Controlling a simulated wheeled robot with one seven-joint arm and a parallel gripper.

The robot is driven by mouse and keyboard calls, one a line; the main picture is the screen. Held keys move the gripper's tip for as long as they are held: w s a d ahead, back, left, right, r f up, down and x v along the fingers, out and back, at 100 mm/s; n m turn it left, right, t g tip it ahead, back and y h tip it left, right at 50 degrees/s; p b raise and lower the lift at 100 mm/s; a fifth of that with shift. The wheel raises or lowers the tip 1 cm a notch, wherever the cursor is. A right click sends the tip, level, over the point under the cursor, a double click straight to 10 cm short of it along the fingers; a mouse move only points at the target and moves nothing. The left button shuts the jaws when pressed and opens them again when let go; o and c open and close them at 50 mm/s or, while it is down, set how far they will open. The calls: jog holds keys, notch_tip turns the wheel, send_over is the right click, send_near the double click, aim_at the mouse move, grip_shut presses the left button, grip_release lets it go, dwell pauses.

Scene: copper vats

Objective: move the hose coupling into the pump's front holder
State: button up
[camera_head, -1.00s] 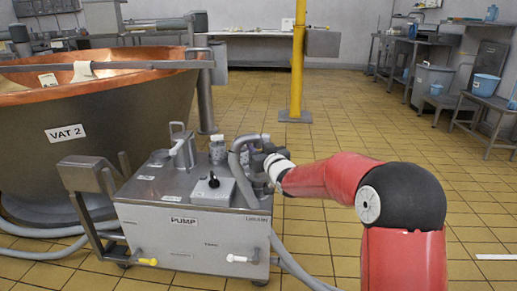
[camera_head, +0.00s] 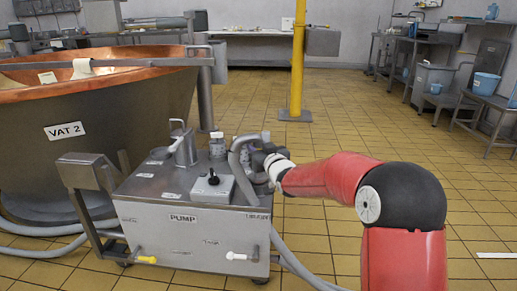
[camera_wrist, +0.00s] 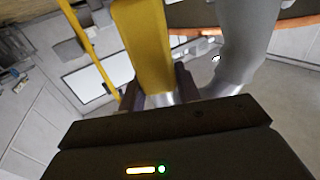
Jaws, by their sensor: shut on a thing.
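My gripper (camera_wrist: 165,98) is shut on a shiny metal part at the base of a wide yellow piece (camera_wrist: 145,45) in the wrist view. I take this to be the hose coupling, but its full shape is hidden. A thick grey hose (camera_wrist: 243,40) rises close beside it on the right. In the head view, my gripper is at the pump's right end, mostly hidden among the grey hoses (camera_head: 237,155). The steel pump cart (camera_head: 190,233) carries a "PUMP" label. I cannot clearly tell which fitting is its front holder.
A yellow-handled fitting (camera_head: 147,259) and a white one (camera_head: 240,257) stick out of the pump's front. A knob box (camera_head: 213,187) stands on its top. The copper vat (camera_head: 110,105) is behind left. A yellow post (camera_head: 298,60) stands behind; tiled floor (camera_head: 400,130) is open at right.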

jog(key=shift+f+b, duration=0.25)
jog(key=shift+b, duration=0.25)
dwell(0.4)
